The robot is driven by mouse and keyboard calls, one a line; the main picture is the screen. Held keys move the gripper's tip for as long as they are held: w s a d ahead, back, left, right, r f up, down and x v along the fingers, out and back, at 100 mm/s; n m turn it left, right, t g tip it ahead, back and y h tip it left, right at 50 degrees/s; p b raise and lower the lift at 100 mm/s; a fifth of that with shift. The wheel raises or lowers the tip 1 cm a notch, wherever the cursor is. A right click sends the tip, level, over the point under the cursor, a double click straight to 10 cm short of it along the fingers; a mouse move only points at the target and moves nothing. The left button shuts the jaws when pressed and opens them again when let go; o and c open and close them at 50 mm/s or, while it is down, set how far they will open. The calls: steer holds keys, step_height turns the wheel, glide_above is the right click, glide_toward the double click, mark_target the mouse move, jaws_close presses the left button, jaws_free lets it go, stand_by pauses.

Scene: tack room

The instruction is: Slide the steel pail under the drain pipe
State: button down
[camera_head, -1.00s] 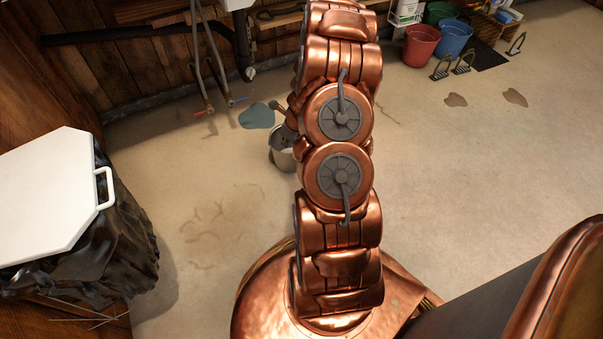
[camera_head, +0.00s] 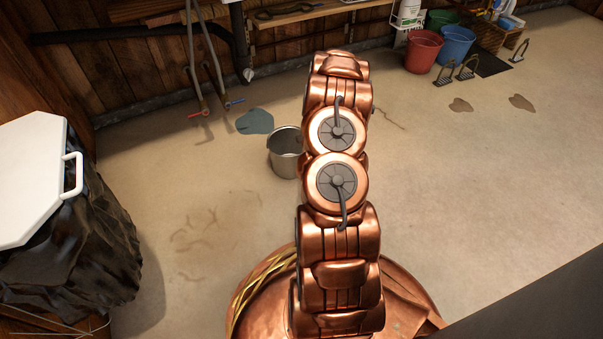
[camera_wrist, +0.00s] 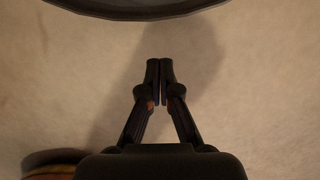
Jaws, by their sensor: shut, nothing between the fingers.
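The steel pail (camera_head: 285,158) stands upright on the floor, beside the left edge of my arm in the head view. The dark drain pipe (camera_head: 240,48) comes down the back wall and ends low, with a pale ring at its end. The pail is in front of it and to its right, not under it. My gripper (camera_wrist: 160,66) is shut and empty in the wrist view, its fingertips above bare floor. A dark curved edge (camera_wrist: 130,14), probably the pail's, lies beyond the fingertips with a gap between. In the head view my arm hides the gripper.
A blue-grey puddle (camera_head: 254,121) lies between pail and wall. Two pipes with red (camera_head: 196,115) and blue taps stand left. A white-lidded, black-draped bin (camera_head: 75,245) stands front left. Red (camera_head: 424,52), blue and green buckets stand back right. Much of the floor is clear.

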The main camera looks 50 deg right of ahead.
steer(key=shift+w+d+f, duration=0.2)
steer(key=shift+w+f, duration=0.1)
steer(key=shift+f, duration=0.35)
steer(key=shift+w+d, duration=0.1)
steer(key=shift+w, duration=0.7)
steer(key=shift+w+d+b, duration=0.25)
steer(key=shift+w+b, duration=0.15)
steer(key=shift+w, duration=0.45)
steer(key=shift+w+b, duration=0.15)
steer(key=shift+b, duration=0.15)
